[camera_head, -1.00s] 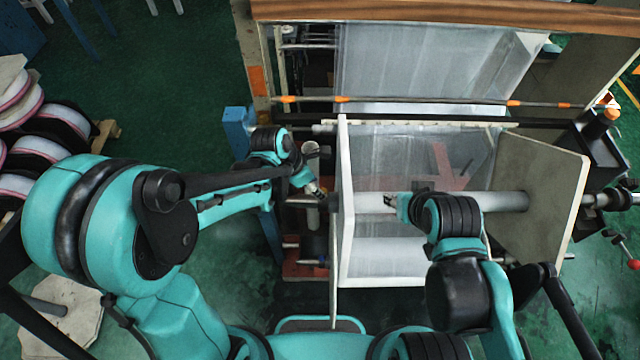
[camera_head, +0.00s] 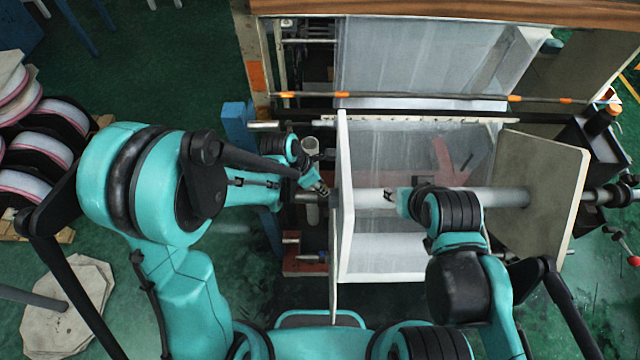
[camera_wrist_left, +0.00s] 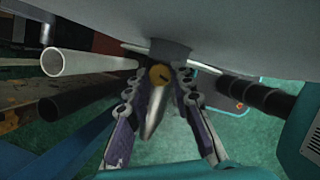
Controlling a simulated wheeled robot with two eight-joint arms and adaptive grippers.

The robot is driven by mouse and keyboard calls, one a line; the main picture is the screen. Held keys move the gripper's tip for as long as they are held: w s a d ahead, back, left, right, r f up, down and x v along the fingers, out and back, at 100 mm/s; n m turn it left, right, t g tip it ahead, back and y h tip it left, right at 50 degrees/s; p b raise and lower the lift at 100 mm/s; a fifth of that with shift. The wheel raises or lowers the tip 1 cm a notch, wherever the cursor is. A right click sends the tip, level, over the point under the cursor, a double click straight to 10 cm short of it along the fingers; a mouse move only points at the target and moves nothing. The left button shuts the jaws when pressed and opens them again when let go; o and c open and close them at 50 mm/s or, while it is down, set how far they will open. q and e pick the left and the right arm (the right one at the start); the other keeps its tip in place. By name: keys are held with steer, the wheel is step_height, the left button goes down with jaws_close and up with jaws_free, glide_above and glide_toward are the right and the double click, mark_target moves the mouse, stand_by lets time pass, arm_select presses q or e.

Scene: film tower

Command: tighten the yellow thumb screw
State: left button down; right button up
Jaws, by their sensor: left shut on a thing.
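The yellow thumb screw (camera_wrist_left: 160,76) shows in the left wrist view, on a grey collar (camera_wrist_left: 172,50) at the near side of a plate. My left gripper (camera_wrist_left: 161,84) has its two fingertips on either side of the screw and is shut on it. A metal shaft end (camera_wrist_left: 154,112) points toward the camera between the fingers. In the head view my left gripper (camera_head: 322,190) is at the left end of the roller (camera_head: 372,201), by the white side plate (camera_head: 345,250). The screw is hidden there. My right gripper (camera_head: 391,196) is over the roller; its jaw opening is unclear.
A pale tube (camera_wrist_left: 85,62) and a dark bar (camera_wrist_left: 75,102) run left of my left gripper in the wrist view. A large grey panel (camera_head: 552,190) stands to the right in the head view. Spools (camera_head: 45,150) are stacked at far left. Green floor lies around.

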arm_select(q)
steer(key=m+b, duration=0.1)
steer(key=m, duration=0.1)
steer(key=m+g+b, duration=0.1)
steer(key=m+b, duration=0.1)
steer(key=shift+w+f+g+h, duration=0.15)
steer(key=shift+w+g+h, duration=0.05)
steer(key=shift+g+h, duration=0.1)
steer(key=m+b, duration=0.1)
steer(key=m, duration=0.1)
steer(key=m+g+b, duration=0.1)
steer(key=m+b, duration=0.1)
steer(key=m+g+b, duration=0.1)
steer(key=m, duration=0.1)
steer(key=shift+w+m, duration=0.25)
steer(key=shift+m, duration=0.05)
steer(key=m+g+y+b, duration=0.1)
steer(key=m, duration=0.2)
steer(key=m+g+y+b, duration=0.1)
steer(key=m+b, duration=0.1)
steer(key=m, duration=0.1)
steer(key=shift+w+d, duration=0.15)
steer(key=shift+d, duration=0.05)
steer(key=m+y+b, duration=0.1)
steer(key=m, duration=0.2)
steer(key=m+g+y, duration=0.1)
steer(key=m, duration=0.2)
steer(key=shift+d+b, duration=0.2)
steer(key=shift+b, duration=0.2)
